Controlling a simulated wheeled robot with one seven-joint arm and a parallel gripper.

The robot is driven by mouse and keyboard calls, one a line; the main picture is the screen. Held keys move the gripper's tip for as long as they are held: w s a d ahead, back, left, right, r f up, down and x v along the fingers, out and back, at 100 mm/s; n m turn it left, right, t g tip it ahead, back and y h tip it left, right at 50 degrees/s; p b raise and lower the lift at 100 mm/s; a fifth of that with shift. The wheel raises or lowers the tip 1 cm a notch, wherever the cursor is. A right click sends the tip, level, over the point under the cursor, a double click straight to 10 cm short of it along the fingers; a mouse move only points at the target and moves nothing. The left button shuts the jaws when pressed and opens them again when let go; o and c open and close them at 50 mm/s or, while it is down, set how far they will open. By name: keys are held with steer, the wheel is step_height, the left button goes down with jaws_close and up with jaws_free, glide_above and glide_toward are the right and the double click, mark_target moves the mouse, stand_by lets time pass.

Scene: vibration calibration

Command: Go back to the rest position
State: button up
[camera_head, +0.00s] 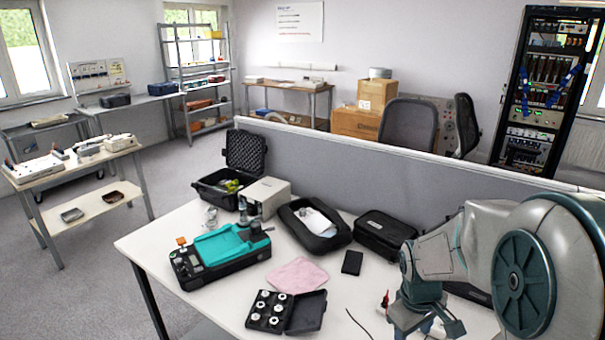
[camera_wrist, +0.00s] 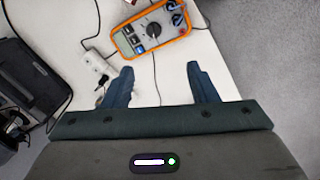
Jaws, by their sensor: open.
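My gripper shows in the wrist view (camera_wrist: 158,78) with its two dark fingers spread wide apart and nothing between them. It hangs over the white table, with an orange-framed multimeter (camera_wrist: 150,30) beyond the fingertips. In the head view my arm comes in from the right, and my gripper is at the lower right over the table (camera_head: 190,225); its fingertips are not clear there.
A teal-and-black device (camera_head: 222,255), a pink cloth (camera_head: 297,275), an open case of white round pieces (camera_head: 272,312), a black tray (camera_head: 315,240) and a black case (camera_head: 384,235) stand on the table. A grey partition (camera_head: 350,175) runs behind. A white power strip (camera_wrist: 95,62) lies near the multimeter.

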steer(key=s+a+r+m+t+y, duration=0.1)
steer(key=s+a+r+m+t, duration=0.1)
steer(key=s+a+r+m, duration=0.3)
steer(key=s+a+r, duration=0.3)
steer(key=s+r, duration=0.2)
steer(key=shift+s+t, duration=0.15)
steer(key=shift+t, duration=0.25)
steer(key=shift+a, duration=0.1)
